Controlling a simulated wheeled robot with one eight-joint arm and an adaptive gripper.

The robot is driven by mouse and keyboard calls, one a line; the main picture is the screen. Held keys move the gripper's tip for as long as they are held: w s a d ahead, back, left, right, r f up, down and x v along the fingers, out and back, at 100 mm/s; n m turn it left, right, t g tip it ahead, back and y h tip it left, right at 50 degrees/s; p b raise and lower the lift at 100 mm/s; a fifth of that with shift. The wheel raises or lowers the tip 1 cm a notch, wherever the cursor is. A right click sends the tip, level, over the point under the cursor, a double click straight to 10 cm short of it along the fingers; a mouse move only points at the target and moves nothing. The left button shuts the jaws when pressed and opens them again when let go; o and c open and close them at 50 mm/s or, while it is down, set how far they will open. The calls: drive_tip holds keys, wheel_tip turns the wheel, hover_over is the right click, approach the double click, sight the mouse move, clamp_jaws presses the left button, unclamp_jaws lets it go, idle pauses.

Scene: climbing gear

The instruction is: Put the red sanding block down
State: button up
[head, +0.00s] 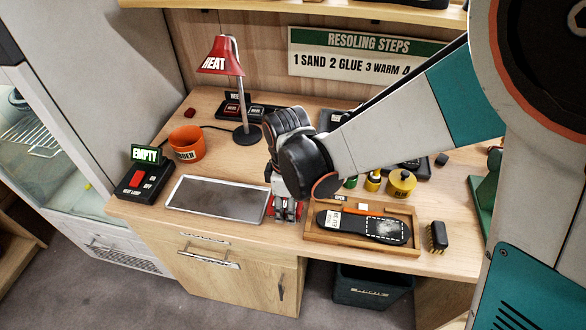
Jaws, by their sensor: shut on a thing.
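My gripper (286,212) points down at the middle of the workbench, between the grey metal tray and the wooden tray. It is shut on the red sanding block (299,211). Only small red parts of the block show beside the fingers; the rest is hidden by the gripper. The block is low, close to the bench top (230,237), but I cannot tell whether it touches.
The grey tray (217,220) is empty. The wooden tray (331,238) holds a black shoe sole (335,221). A brush (437,236) stands to its right. A red lamp (219,57), orange cup (187,143) and switch box (143,184) are left. Glue pots (401,184) stand behind.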

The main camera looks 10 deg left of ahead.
wheel_tip(320, 180, down, 2)
drive_tip(key=shift+f+b, duration=0.1)
drive_tip(key=shift+b, duration=0.3)
drive_tip(key=shift+s+d+f+b, duration=0.1)
drive_tip(key=shift+s+f+b, duration=0.1)
drive_tip(key=shift+f+b, duration=0.3)
drive_tip(key=o, duration=0.8)
drive_tip(key=shift+c, duration=0.2)
drive_tip(key=shift+o, duration=1.2)
drive_tip(key=shift+w+f, duration=0.15)
drive_tip(key=shift+w, duration=0.05)
